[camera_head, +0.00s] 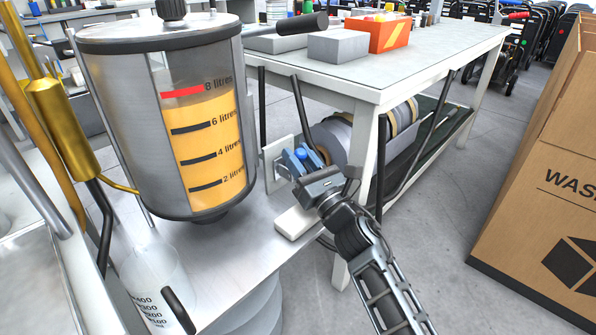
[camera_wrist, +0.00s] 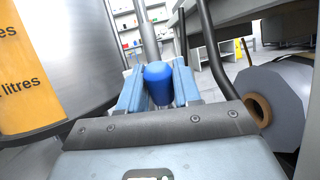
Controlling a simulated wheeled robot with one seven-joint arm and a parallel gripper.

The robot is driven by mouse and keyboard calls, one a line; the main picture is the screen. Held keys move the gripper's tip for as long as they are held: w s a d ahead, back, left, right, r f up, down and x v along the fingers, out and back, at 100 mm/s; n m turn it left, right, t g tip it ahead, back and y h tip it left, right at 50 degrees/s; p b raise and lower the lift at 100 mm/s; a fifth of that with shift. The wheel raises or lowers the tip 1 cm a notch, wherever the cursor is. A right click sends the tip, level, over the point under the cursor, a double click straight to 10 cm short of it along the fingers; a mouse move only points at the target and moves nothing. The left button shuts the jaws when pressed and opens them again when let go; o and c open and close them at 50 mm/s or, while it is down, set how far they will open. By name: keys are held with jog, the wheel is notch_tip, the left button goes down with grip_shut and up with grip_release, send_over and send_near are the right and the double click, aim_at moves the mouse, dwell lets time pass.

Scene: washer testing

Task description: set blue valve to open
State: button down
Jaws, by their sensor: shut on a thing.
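The blue valve handle (camera_wrist: 159,84) is between the two light-blue fingers of my gripper (camera_wrist: 159,90) in the wrist view. In the head view the blue valve (camera_head: 300,154) shows as a small blue knob at the tip of my gripper (camera_head: 296,160), in front of a pale wall plate (camera_head: 277,160). My gripper is shut on the handle. The rest of the valve is hidden behind the fingers. A steel tank (camera_head: 138,110) with a yellow level window marked in litres stands just left of the valve.
A white worktable (camera_head: 372,82) with grey blocks and an orange box (camera_head: 386,32) stands behind, with rolls (camera_head: 340,140) beneath it. A clear bottle (camera_head: 152,275) stands front left. Cardboard boxes (camera_head: 540,190) are at right. Floor between is open.

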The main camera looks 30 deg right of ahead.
jog(key=shift+s+d+b, duration=0.1)
jog(key=shift+s+b, duration=0.05)
jog(key=shift+b, duration=0.6)
jog(key=c, duration=0.9)
grip_release()
jog(key=shift+s+f, duration=0.1)
jog(key=shift+v, duration=3.8)
jog(key=shift+o, duration=0.2)
jog(key=shift+f, duration=0.15)
